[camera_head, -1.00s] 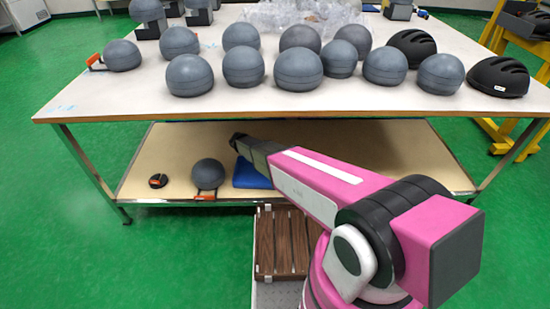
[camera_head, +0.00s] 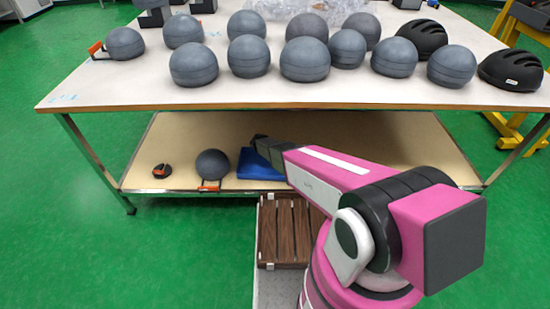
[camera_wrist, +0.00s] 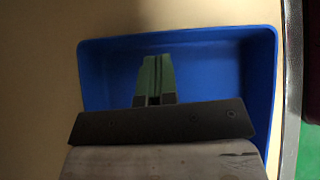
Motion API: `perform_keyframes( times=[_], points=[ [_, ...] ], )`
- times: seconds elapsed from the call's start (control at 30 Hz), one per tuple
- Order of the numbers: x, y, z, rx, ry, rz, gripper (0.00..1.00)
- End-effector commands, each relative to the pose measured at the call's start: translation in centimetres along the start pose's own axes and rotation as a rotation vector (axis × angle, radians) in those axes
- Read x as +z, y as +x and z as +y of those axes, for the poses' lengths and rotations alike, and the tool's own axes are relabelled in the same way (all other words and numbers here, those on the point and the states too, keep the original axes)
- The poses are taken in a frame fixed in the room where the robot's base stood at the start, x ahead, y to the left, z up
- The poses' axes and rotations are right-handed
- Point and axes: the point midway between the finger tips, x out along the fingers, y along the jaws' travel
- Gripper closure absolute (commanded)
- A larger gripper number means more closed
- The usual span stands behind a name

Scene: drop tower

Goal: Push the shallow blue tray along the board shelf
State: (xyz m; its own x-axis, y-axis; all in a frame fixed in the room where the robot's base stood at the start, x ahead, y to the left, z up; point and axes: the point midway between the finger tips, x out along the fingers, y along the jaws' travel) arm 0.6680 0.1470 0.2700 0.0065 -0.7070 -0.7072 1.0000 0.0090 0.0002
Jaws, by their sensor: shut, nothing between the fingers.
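The shallow blue tray (camera_head: 246,163) lies on the board shelf (camera_head: 213,135) under the table, near the shelf's front edge. My arm hides its right part in the head view. In the wrist view the tray (camera_wrist: 262,70) fills the middle, its open top facing me. My gripper (camera_wrist: 156,62) is shut and empty, its greenish fingers over the tray's inside. Whether they touch the floor or a wall cannot be told. In the head view my gripper (camera_head: 257,139) reaches in under the tabletop, above the tray. The wrist housing hides the tray's near part.
A grey ball-like object (camera_head: 213,163) and a small black-and-orange thing (camera_head: 162,170) stand left of the tray. The tabletop (camera_head: 120,85) above holds several grey domes and black helmets. Bare shelf shows behind and to the left. A brown slatted crate (camera_head: 284,230) is in front.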

Motion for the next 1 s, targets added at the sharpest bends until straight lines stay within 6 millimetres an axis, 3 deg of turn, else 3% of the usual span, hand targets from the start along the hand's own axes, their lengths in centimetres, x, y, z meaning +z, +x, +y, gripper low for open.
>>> perform_keyframes(
  times=[0.2, 0.67, 1.0],
  points=[
    [1.1, 1.1, 0.0, -0.001, 0.000, -0.001, 1.00],
    [1.6, 1.6, 0.0, -0.001, 0.001, 0.000, 1.00],
    [6.6, 6.6, -0.1, -0.004, 0.003, 0.000, 1.00]
  ],
)
